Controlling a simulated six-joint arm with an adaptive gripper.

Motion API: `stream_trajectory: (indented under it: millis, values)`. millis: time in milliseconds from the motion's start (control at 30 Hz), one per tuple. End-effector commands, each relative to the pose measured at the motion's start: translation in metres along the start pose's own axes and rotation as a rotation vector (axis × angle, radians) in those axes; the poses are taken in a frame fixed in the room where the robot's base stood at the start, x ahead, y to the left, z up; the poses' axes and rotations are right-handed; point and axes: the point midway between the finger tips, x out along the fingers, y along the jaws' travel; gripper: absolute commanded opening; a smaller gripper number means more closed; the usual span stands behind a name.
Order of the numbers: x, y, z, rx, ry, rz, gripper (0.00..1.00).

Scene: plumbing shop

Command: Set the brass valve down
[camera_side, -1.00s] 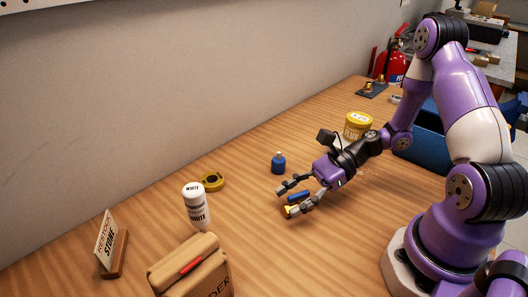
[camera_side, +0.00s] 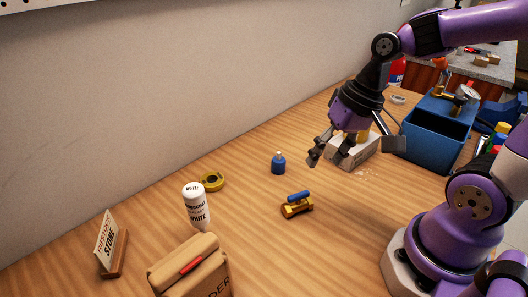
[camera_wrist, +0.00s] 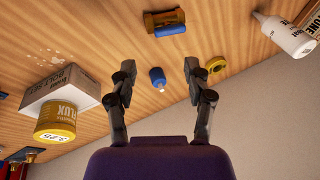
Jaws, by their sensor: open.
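The brass valve (camera_side: 291,211) with its blue handle lies on the wooden bench in the middle of the side view. It also shows at the top of the wrist view (camera_wrist: 157,19), apart from my fingers. My gripper (camera_side: 328,160) is open and empty, raised above the bench, beyond and to the right of the valve in the side view. In the wrist view the two fingers (camera_wrist: 158,70) are spread wide with nothing held between them.
A small blue bottle (camera_side: 278,165) stands near the valve. A yellow tape roll (camera_side: 212,182), white bottle (camera_side: 196,205) and brown package (camera_side: 195,268) are to the left. A box (camera_side: 362,147) with a yellow flux jar (camera_wrist: 55,122) sits behind my gripper. A blue bin (camera_side: 430,140) is at right.

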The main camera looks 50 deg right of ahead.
Motion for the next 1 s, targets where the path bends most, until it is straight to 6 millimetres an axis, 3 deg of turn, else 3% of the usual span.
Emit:
stream_trajectory:
  millis: [100,233,267,333,800,1000]
  values:
    - [-0.029,-0.007,0.004,-0.250,0.149,0.054,0.58]
    - [-0.048,-0.009,0.008,-0.402,0.241,0.088,0.58]
    - [-0.051,-0.008,0.008,-0.421,0.253,0.093,0.49]
    - [-0.054,-0.008,0.009,-0.450,0.271,0.100,0.49]
    - [-0.054,-0.007,0.008,-0.449,0.270,0.103,0.49]
    - [-0.028,-0.002,0.000,-0.219,0.129,0.065,0.49]
